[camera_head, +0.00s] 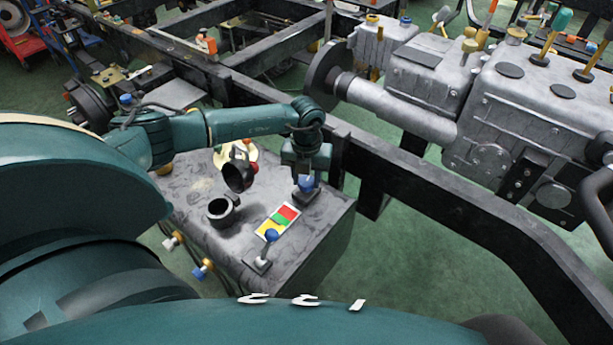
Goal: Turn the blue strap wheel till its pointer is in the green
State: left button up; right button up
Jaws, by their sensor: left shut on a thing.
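The blue strap wheel (306,184) sits on a dark mount at the back right of the grey tank's top (193,196). My left gripper (303,174) reaches down from above and is shut on the wheel, covering part of it. The wheel's pointer cannot be made out. A plate with red, green, yellow and white fields (287,213) lies on the tank top just in front of the wheel. My right gripper is not in view.
A blue-knobbed lever (271,236) stands in front of the plate. A black filler neck (221,211) and a tilted black cap (238,175) are to the left. A dark frame rail (430,193) runs close behind on the right, with a grey gearbox (540,110) beyond.

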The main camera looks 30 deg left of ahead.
aim_at(307, 181)
pick_arm(q)
jog(key=shift+m+b, duration=0.65)
jog(key=shift+m, duration=2.65)
jog(key=o, duration=1)
jog(key=shift+r, duration=0.1)
notch_tip(307, 181, up, 13)
jog(key=shift+p, duration=0.4)
